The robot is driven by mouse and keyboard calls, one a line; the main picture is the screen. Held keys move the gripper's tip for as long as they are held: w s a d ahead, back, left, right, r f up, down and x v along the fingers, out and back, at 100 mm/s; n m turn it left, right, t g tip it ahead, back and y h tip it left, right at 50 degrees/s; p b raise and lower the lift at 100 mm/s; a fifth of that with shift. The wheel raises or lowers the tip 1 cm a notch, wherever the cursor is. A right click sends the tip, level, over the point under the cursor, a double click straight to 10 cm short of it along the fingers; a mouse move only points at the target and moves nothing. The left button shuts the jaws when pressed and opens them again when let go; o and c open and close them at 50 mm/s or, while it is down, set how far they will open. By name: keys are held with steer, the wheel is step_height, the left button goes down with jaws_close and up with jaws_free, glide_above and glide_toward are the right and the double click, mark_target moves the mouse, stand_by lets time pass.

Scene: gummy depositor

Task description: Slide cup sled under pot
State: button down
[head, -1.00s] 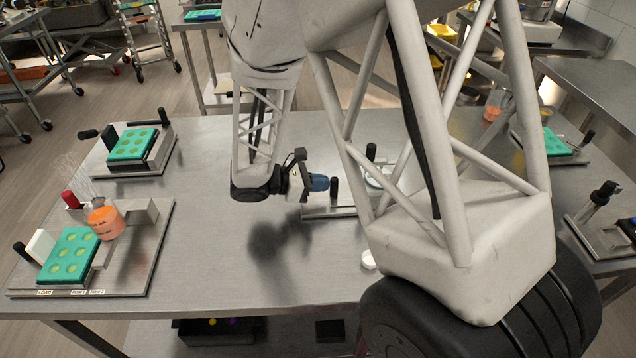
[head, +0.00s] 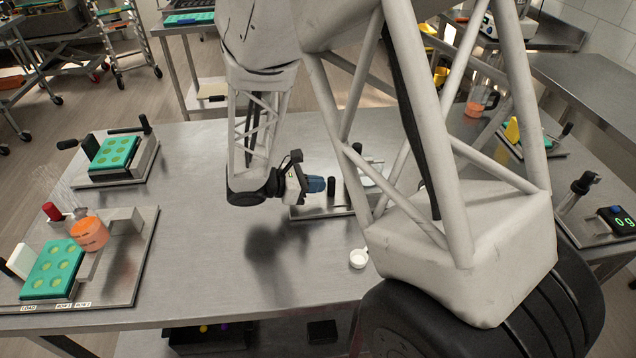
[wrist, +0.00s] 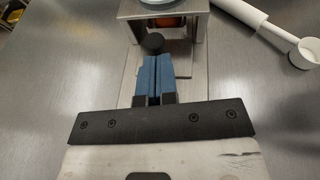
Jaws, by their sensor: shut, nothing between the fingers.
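My gripper (head: 316,184) is shut, with its blue fingers together and empty. In the wrist view my gripper (wrist: 155,62) points at a black round knob (wrist: 153,43), just beyond the fingertips; I cannot tell whether they touch. The knob, taken as the cup sled's handle, also shows upright in the head view (head: 332,185). Beyond it stands a metal bridge-like stand (wrist: 190,22) with an orange thing (wrist: 168,21), perhaps the cup, in its opening. A pale round vessel, perhaps the pot, rests on top, cut off by the frame. My arm hides much of this station in the head view.
A white scoop (wrist: 305,54) lies right of the stand. Left on the steel table are two green-mould stations (head: 112,153) (head: 52,268), the nearer with an orange pot (head: 89,233). A scale (head: 618,219) is far right. The table's middle is clear.

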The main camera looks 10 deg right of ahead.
steer(key=v, duration=1.3)
steer(key=shift+a+f, duration=0.25)
steer(key=shift+f, duration=0.05)
steer(key=shift+d+r, duration=0.1)
steer(key=s+d+r+m+y, duration=0.7)
steer(key=s+d+r+m, duration=0.1)
steer(key=s+d+m, duration=0.2)
steer(key=s+d+r+m+y, duration=0.7)
steer(key=s+d+r+m, duration=0.2)
steer(key=s+d, duration=0.4)
steer(key=shift+s+m, duration=0.5)
steer(key=shift+s, duration=0.35)
